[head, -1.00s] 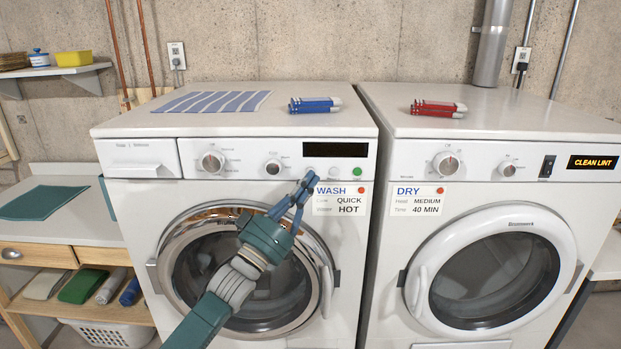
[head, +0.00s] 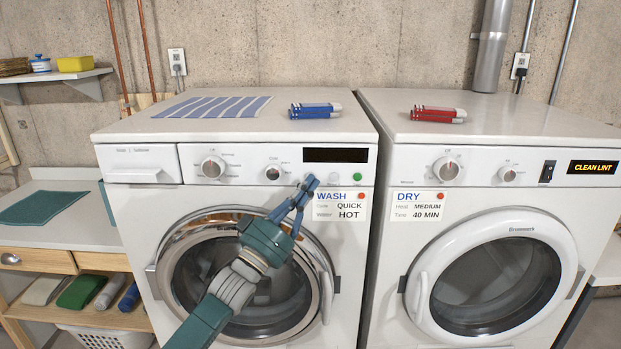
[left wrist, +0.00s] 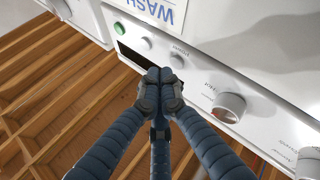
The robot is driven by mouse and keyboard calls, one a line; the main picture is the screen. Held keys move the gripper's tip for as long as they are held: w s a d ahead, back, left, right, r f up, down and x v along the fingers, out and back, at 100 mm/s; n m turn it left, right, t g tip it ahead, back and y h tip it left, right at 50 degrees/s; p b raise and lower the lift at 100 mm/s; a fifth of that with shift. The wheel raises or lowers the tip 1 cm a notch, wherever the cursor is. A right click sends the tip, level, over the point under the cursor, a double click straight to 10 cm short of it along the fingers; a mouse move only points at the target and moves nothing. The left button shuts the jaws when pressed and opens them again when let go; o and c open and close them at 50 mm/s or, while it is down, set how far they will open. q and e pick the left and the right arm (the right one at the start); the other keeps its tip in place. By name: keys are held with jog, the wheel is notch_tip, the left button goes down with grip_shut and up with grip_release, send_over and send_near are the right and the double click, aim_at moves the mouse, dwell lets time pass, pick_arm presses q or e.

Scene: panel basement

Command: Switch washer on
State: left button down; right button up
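The white washer (head: 130,230) stands left of the dryer, its round door closed. Its panel has a large dial (head: 212,167), a smaller knob (head: 272,173), a dark display (head: 335,155) and a green button (head: 358,178). My left gripper (head: 309,183) is at the panel's lower edge, just left of the WASH label (head: 340,205). In the left wrist view the gripper (left wrist: 160,78) has its fingertips together and empty, close to the panel below a small round button (left wrist: 177,61). I cannot tell whether it touches. The green button (left wrist: 119,28) also shows there. My right gripper is not in view.
The dryer (head: 400,255) stands right of the washer with a lit CLEAN LINT sign (head: 592,167). Striped cloth (head: 212,106) and blue clips (head: 315,110) lie on the washer, red clips (head: 438,113) on the dryer. A counter (head: 75,225) is at the left.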

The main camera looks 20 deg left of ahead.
pick_arm(q)
jog(key=shift+w, duration=0.15)
dwell(0.5)
jog(key=shift+w+a, duration=0.15)
jog(key=shift+w, duration=0.15)
jog(key=shift+w, duration=0.1)
dwell(0.4)
jog(key=shift+s, duration=0.6)
jog(key=s+d+p, duration=0.2)
jog(key=s+p, duration=0.1)
jog(key=s, duration=0.2)
jog(key=shift+s+p, duration=0.35)
jog(key=shift+s, duration=0.05)
